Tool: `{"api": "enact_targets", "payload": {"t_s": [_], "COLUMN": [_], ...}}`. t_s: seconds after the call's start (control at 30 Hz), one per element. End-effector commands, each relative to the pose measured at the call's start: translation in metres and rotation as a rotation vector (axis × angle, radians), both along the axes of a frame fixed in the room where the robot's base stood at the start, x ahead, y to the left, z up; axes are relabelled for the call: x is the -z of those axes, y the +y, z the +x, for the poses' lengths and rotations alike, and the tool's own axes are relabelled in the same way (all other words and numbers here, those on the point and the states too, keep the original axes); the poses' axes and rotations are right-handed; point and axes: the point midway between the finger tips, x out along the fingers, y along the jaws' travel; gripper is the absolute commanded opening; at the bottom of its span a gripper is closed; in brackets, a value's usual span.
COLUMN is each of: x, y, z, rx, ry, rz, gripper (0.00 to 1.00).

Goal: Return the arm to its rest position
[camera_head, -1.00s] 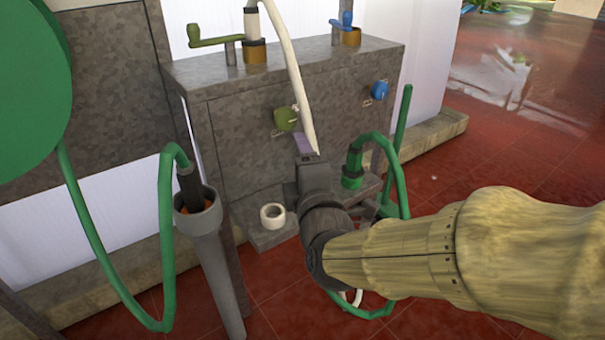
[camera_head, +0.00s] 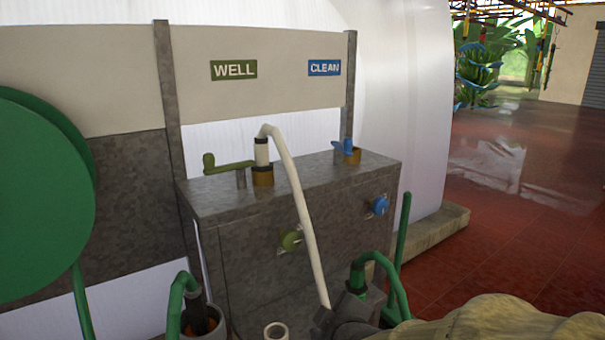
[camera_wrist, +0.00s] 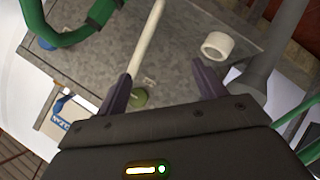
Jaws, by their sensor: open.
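My gripper (camera_wrist: 163,78) is open in the wrist view, with its two dark fingers apart. A white hose (camera_wrist: 147,40) runs down close beside the left finger; I cannot tell whether they touch. In the head view my arm (camera_head: 480,325) enters at the bottom right and is cut off by the lower edge. The wrist end of the arm shows near the foot of the white hose (camera_head: 300,200), and the fingers are not clear there.
A grey metal cabinet (camera_head: 250,225) stands ahead, with a green knob (camera_head: 290,240) and a blue knob (camera_head: 379,205). Green hoses (camera_head: 396,280) loop close to my arm. A white ring (camera_head: 276,331) sits low in front. Open red floor (camera_head: 500,245) lies right.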

Motion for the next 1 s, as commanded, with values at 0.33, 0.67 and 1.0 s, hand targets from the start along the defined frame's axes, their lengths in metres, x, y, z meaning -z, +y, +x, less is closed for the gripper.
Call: {"api": "enact_targets", "payload": {"t_s": [0.33, 0.67, 1.0], "x": [0.018, 0.02, -0.035], "y": [-0.06, -0.101, -0.103], "z": [-0.045, -0.097, -0.101], "rx": [0.461, 0.906, 0.944], "ry": [0.505, 0.786, 0.804], "rz": [0.313, 0.458, 0.467], "gripper": [0.7, 0.7, 0.7]}}
